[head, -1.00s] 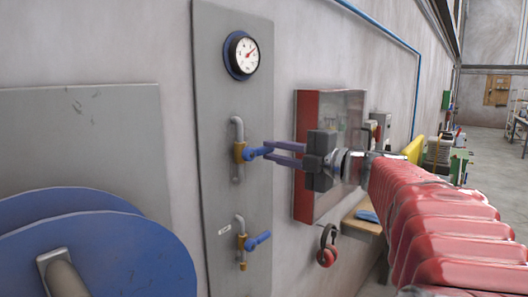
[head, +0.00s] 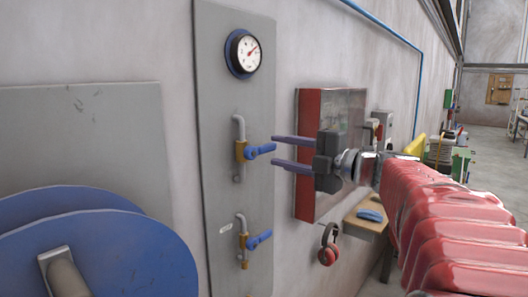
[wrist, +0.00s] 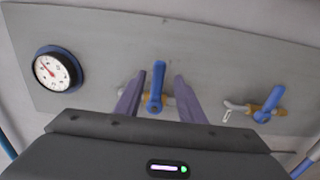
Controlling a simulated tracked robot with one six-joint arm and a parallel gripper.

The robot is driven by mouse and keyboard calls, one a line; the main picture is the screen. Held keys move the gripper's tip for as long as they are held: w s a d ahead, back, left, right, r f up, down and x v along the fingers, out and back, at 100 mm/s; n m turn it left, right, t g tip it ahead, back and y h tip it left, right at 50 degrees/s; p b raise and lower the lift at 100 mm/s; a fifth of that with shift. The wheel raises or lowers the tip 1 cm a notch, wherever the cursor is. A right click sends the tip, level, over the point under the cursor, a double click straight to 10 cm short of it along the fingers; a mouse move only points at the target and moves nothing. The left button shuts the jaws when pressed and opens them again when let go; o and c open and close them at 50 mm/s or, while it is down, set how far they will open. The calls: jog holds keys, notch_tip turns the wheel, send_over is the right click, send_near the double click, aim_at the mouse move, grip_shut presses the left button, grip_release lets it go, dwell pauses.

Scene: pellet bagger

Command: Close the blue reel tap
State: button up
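Two brass taps with blue lever handles sit on vertical pipes on a grey wall panel (head: 222,135). The upper tap (head: 259,151) has its handle pointing out sideways to the right, across its pipe; it shows in the wrist view (wrist: 156,88). In the wrist view (wrist: 159,80), the handle stands between the spread fingers, with gaps visible.
A round gauge (head: 244,53) is above the taps. A blue reel (head: 120,255) stands at the lower left. A red-sided box (head: 308,180) is on the wall behind my gripper, with red ear defenders (head: 328,245) hanging below it. A small label (head: 225,228) is beside the lower tap.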

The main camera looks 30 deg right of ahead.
jog(key=v, duration=1.2)
jog(key=shift+w+f, duration=0.1)
jog(key=a+f+n+g, duration=0.8)
jog(key=a+f+n, duration=0.9)
jog(key=a+n, duration=0.2)
jog(key=s+a+f+n+g+h, duration=0.1)
jog(key=s+f+n, duration=0.5)
jog(key=n, duration=0.9)
jog(key=s+a+f+n+g+h, duration=0.1)
jog(key=s+a+f+n+h, duration=0.2)
jog(key=n, duration=1.2)
jog(key=s+f+h, duration=0.3)
jog(key=s+f, duration=0.1)
jog(key=f, duration=0.1)
jog(key=shift+a+n+g, duration=0.15)
jog(key=shift+n+g, duration=0.15)
jog(key=shift+g, duration=0.1)
